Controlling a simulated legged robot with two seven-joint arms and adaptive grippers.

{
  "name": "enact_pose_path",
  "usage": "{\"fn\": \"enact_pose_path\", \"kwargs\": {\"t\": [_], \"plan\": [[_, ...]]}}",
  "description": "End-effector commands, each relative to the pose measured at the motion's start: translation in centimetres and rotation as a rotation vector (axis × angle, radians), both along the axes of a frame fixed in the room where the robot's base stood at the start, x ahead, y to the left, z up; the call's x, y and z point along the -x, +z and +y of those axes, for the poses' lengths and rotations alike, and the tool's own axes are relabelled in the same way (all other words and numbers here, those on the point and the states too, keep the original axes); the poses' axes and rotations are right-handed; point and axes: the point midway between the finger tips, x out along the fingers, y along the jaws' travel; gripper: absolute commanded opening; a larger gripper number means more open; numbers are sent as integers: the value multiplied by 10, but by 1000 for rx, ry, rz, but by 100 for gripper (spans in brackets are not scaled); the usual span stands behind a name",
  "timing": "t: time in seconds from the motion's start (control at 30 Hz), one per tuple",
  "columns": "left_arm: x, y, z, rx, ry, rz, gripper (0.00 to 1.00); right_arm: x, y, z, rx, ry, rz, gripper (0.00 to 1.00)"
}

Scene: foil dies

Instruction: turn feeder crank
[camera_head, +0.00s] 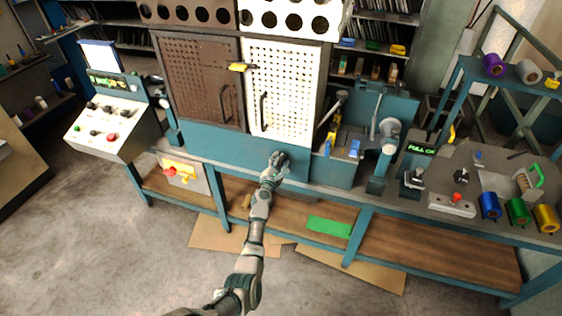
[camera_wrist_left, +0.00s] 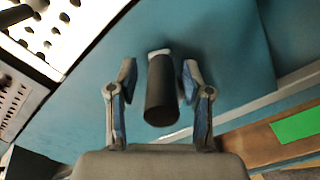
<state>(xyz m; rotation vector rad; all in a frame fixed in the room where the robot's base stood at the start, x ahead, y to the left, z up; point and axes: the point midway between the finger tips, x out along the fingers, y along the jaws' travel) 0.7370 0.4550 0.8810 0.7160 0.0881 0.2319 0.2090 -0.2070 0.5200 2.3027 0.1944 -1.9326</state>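A black cylindrical handle (camera_wrist_left: 161,92) with a pale piece at its far end stands out from a teal panel in the left wrist view. I take it for the feeder crank's grip; the rest of the crank cannot be made out. My left gripper (camera_wrist_left: 158,78) is open, with one finger on each side of the handle and a visible gap on both sides. In the head view my left gripper (camera_head: 279,158) is at the teal front (camera_head: 228,142) below the white perforated door, and it largely hides the handle. My right gripper is not in view.
A white perforated door (camera_head: 281,92) and a brown one (camera_head: 196,75) stand above. A vise-like machine (camera_head: 345,140) is to the right. Blue, green and yellow rolls (camera_head: 518,211) line the right bench. A control console (camera_head: 112,130) stands left. A green sheet (camera_head: 329,227) lies on the lower shelf.

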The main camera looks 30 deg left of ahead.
Motion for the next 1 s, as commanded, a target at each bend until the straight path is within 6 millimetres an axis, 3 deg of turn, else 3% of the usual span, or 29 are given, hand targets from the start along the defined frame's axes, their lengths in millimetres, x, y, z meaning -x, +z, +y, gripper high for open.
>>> {"fn": "enact_pose_path", "kwargs": {"t": [0.27, 0.7, 1.0], "plan": [[11, 1, -9, 2, -7, -5, 50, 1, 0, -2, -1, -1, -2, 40], [96, -3, -21, 2, 1, 2, 50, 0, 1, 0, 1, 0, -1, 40], [117, -3, -24, 3, 2, 1, 50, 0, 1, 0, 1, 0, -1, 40]]}}
